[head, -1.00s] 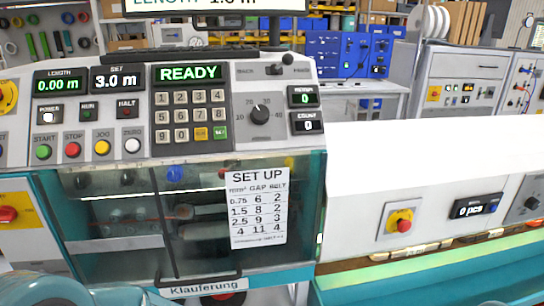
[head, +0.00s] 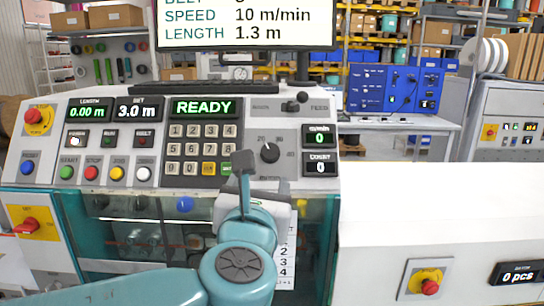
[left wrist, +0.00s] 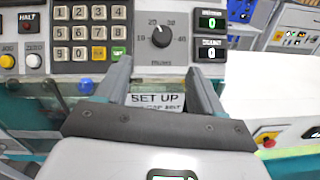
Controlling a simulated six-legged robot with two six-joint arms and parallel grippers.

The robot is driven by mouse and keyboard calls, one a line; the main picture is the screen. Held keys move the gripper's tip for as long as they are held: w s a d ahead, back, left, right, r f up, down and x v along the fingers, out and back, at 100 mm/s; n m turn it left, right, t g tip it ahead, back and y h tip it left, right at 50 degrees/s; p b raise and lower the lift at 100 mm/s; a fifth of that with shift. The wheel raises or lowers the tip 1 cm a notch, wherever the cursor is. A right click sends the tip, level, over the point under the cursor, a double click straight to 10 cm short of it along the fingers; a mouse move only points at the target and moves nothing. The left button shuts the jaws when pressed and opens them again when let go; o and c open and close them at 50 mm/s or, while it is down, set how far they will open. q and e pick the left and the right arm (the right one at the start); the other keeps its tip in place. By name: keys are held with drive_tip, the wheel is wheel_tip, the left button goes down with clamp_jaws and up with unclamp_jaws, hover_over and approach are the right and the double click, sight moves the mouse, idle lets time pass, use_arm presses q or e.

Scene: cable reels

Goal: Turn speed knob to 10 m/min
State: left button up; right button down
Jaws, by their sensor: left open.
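The speed knob (head: 270,153) is a round black dial on the grey console, right of the keypad. Its printed scale reads 10, 20 and 40 in the left wrist view, where the knob (left wrist: 160,37) shows a white mark pointing up and slightly left, near 20. My left gripper (head: 263,176) is just in front of and below the knob, its fingers directed toward the panel. In the left wrist view the two fingers of my left gripper (left wrist: 159,68) are apart with nothing between them, below the knob and not touching it. My right gripper is out of view.
A monitor (head: 250,24) above reads speed 10 m/min and length 1.3 m. The keypad (head: 202,147) is left of the knob, two small displays (head: 320,152) right. A SET UP sheet (left wrist: 155,100) hangs below. A white surface (head: 420,200) lies right.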

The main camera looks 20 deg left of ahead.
sight(270, 154)
use_arm(q)
drive_tip(key=p+x, duration=0.1)
drive_tip(key=x, duration=0.3)
drive_tip(key=p+x, duration=0.1)
drive_tip(key=x, duration=0.4)
drive_tip(key=p+x, duration=0.1)
drive_tip(key=x, duration=0.4)
drive_tip(key=shift+w+d+f, duration=0.1)
drive_tip(key=shift+d+f, duration=0.1)
drive_tip(key=shift+d, duration=0.15)
drive_tip(key=shift+w+a+f, duration=0.1)
drive_tip(key=shift+w+a, duration=0.05)
drive_tip(key=shift+w, duration=0.1)
drive_tip(key=shift+a, duration=0.15)
drive_tip(key=shift+s, duration=0.2)
drive_tip(key=shift+w+d, duration=0.1)
drive_tip(key=shift+d, duration=0.1)
drive_tip(key=c, duration=1.1)
